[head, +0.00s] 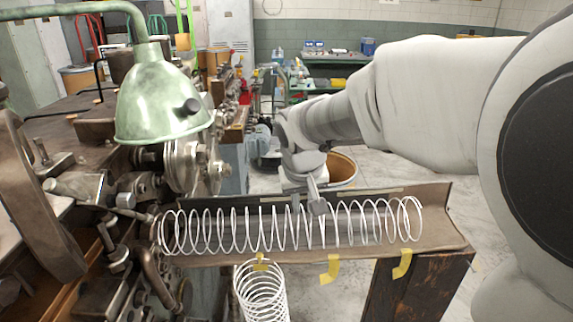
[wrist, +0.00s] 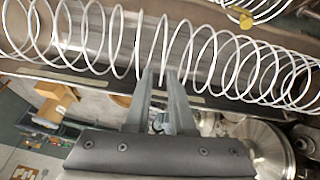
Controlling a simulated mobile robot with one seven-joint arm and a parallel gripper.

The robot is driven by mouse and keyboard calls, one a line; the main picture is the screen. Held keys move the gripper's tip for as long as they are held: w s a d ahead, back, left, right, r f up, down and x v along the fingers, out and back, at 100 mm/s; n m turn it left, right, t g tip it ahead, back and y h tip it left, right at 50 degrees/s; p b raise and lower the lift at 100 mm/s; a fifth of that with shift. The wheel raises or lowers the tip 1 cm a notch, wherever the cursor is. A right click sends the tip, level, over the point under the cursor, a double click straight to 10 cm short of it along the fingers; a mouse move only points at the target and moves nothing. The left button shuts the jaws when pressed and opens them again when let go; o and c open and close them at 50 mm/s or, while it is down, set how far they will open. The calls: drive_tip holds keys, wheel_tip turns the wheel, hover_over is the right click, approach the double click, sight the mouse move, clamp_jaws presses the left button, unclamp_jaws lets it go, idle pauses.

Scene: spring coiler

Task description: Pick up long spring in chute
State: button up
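The long white wire spring (head: 290,227) lies lengthwise in the chute (head: 437,225), a brown angled trough right of the machine. Its coils (wrist: 236,66) also cross the upper part of the wrist view. My gripper (head: 308,206) is above the middle of the spring, pointing down at the chute's back side. In the wrist view my gripper's two fingers (wrist: 160,76) are apart, with a narrow gap. The fingertips overlap the spring's near edge in the picture; I cannot tell whether they touch wire. No coil is clearly clamped.
A second white spring (head: 261,292) stands upright below the chute's front edge. Yellow tape (head: 402,263) hangs on that edge. The coiling machine (head: 185,160) and a green lamp (head: 160,100) crowd the left. A brown bin (head: 342,168) stands behind the chute.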

drive_tip(key=shift+x, duration=2.75)
drive_tip(key=shift+a, duration=0.15)
drive_tip(key=shift+c, duration=0.2)
clamp_jaws()
